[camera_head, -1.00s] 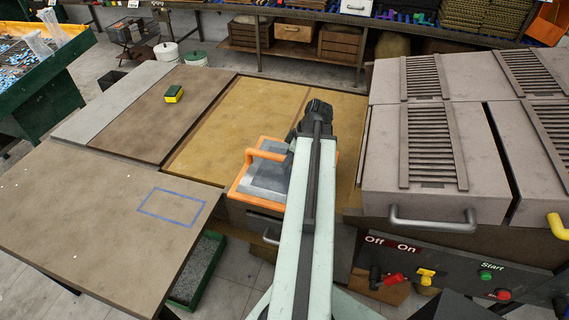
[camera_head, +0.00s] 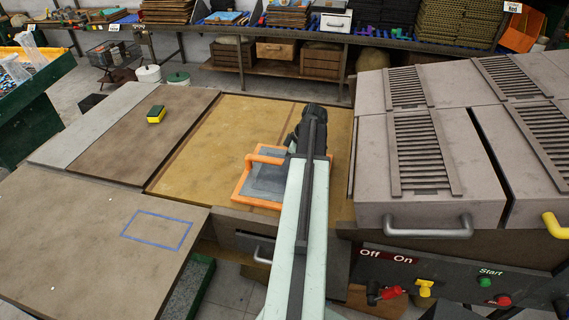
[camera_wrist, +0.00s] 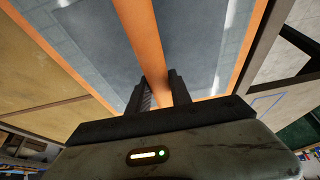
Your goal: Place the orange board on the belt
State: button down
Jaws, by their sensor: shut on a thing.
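The orange board (camera_head: 241,188) has an orange rim and an arched orange handle (camera_head: 262,158), with a grey sheet (camera_head: 266,181) on it. It is over the near part of the tan belt (camera_head: 215,137); I cannot tell whether it touches. In the wrist view, the orange handle (camera_wrist: 148,42) runs between the two dark fingers of my gripper (camera_wrist: 158,90), which is shut on it. In the head view my gripper (camera_head: 293,140) is at the board's right side, and my arm hides part of the board and belt.
A grey machine with slatted covers (camera_head: 425,165) and a metal handle stands right of the belt. A brown panel with a blue outlined rectangle (camera_head: 157,229) is at the left. A control panel (camera_head: 440,275) is at lower right.

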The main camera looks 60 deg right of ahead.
jog(key=shift+a+f, duration=0.1)
jog(key=shift+f, duration=0.65)
jog(key=shift+w+a+r, duration=0.1)
jog(key=shift+w+r, duration=0.05)
jog(key=shift+w, duration=0.15)
jog(key=c, duration=1.2)
grip_release()
jog(key=shift+s, duration=0.15)
jog(key=shift+o, duration=0.2)
jog(key=p+v, duration=1.1)
jog(key=v, duration=0.1)
jog(key=shift+r, duration=0.15)
